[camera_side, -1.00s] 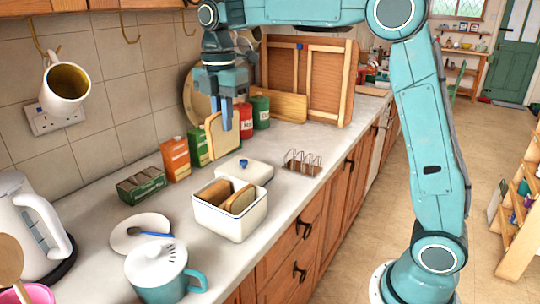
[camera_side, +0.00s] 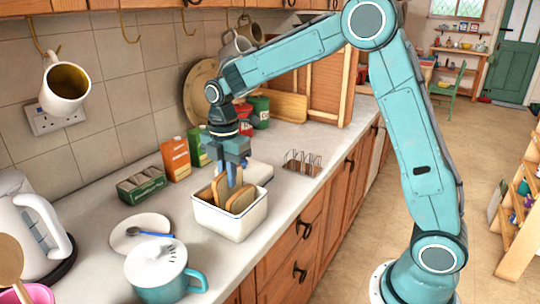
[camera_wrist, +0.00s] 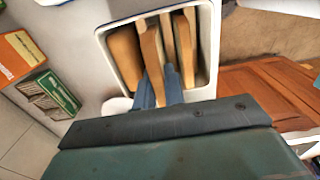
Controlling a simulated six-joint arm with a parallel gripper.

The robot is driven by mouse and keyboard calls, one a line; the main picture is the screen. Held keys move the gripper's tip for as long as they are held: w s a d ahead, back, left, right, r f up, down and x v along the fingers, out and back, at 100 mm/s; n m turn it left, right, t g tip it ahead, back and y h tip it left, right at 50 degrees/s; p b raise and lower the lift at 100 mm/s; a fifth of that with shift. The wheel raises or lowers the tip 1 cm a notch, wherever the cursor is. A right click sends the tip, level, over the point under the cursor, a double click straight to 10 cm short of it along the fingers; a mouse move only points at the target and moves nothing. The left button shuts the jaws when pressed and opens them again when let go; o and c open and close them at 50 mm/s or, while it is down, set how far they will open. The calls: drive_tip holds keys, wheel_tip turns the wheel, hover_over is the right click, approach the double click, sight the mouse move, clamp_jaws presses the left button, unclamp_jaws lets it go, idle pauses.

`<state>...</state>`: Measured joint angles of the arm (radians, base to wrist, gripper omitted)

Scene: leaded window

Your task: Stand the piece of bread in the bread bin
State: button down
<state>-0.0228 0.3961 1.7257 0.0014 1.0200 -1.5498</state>
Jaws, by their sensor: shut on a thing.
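The white bread bin (camera_side: 230,222) stands open on the counter with bread inside; its rim also shows in the wrist view (camera_wrist: 107,62). My gripper (camera_side: 235,182) points down over the bin, shut on a piece of bread (camera_side: 221,187). The held piece is upright, with its lower part inside the bin walls; whether it touches the floor is hidden. In the wrist view it shows between the blue fingers (camera_wrist: 160,90) as a thin slice (camera_wrist: 151,50). Other bread (camera_side: 241,199) stands close beside it, on both sides in the wrist view.
The bin's white lid (camera_side: 258,172) lies behind the bin. A wire rack (camera_side: 303,160) stands to the right. A plate with a blue-handled utensil (camera_side: 140,233), a teal pot (camera_side: 160,270) and a green box (camera_side: 140,184) are left of the bin.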

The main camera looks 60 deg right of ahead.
sight(229, 190)
drive_tip(key=shift+f, duration=2.15)
drive_tip(key=shift+f, duration=0.15)
drive_tip(key=c, duration=1.8)
unclamp_jaws()
drive_tip(key=shift+o, duration=0.2)
wheel_tip(229, 190, up, 12)
drive_tip(key=shift+r, duration=0.15)
